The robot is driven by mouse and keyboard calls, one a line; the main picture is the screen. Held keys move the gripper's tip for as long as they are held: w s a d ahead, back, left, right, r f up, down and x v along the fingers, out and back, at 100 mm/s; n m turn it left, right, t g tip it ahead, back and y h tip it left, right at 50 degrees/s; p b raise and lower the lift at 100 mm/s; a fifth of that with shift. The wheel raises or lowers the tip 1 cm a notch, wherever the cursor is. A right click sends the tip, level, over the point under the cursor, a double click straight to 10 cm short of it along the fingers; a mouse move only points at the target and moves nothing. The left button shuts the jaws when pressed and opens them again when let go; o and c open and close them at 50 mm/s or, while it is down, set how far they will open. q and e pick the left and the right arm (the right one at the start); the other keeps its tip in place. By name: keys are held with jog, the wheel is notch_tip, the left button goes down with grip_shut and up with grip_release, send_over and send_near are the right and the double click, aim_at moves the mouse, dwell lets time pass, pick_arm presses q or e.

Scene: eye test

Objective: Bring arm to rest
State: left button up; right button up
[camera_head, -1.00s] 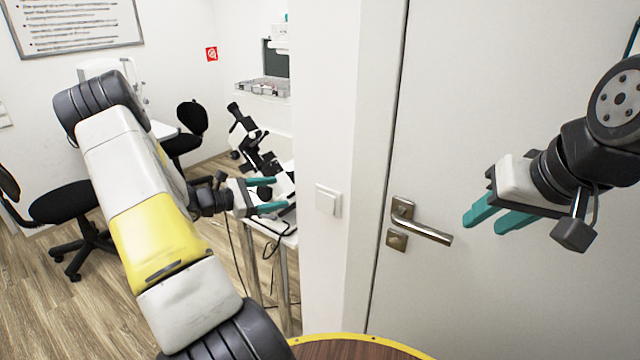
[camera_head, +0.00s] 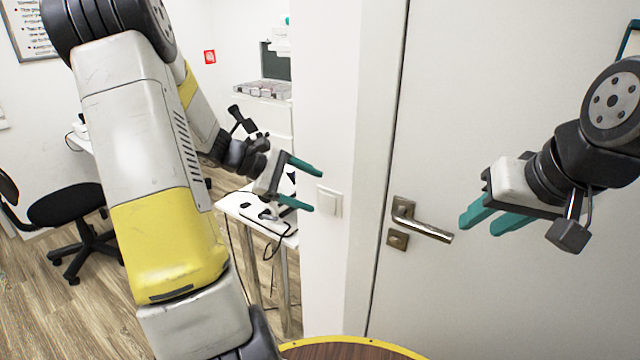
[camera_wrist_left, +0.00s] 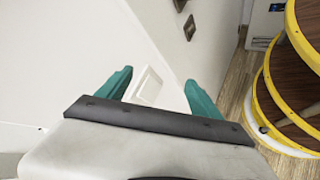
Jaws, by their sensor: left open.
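My left arm comes in from the left, bent, with a white and yellow link large in front. Its left gripper (camera_head: 315,190) is open, with two teal fingers apart and nothing between them. In the head view the fingertips overlap the wall just left of a white light switch (camera_head: 330,202). In the left wrist view the left gripper (camera_wrist_left: 158,77) shows the switch (camera_wrist_left: 148,85) beyond and between its fingers. Whether they touch the wall cannot be told. My right gripper (camera_head: 479,226) is at the right, in front of the door, its teal fingers apart and empty.
A white door (camera_head: 500,90) with a metal handle (camera_head: 422,224) fills the right. A small white table (camera_head: 240,204) stands behind my left gripper. A black office chair (camera_head: 68,206) is at the left on the wooden floor (camera_head: 45,300).

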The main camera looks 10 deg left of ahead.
pick_arm(q)
jog(key=shift+s+d+r, duration=0.1)
jog(key=shift+s+d, duration=0.05)
jog(key=shift+s, duration=0.05)
jog(key=s+d+r+m+y, duration=0.1)
jog(key=s+r+m+y, duration=0.2)
jog(key=s+m, duration=0.2)
jog(key=s+d+r+m+t+y, duration=0.1)
jog(key=s+r+m, duration=0.3)
jog(key=s, duration=0.5)
jog(key=s+d+r+m+y, duration=0.2)
jog(key=s+r+m+y, duration=0.2)
jog(key=s, duration=0.3)
jog(key=shift+d+m+y, duration=0.3)
jog(key=shift+d+m, duration=0.05)
jog(key=shift+m, duration=0.45)
jog(key=shift+s+a+r, duration=0.1)
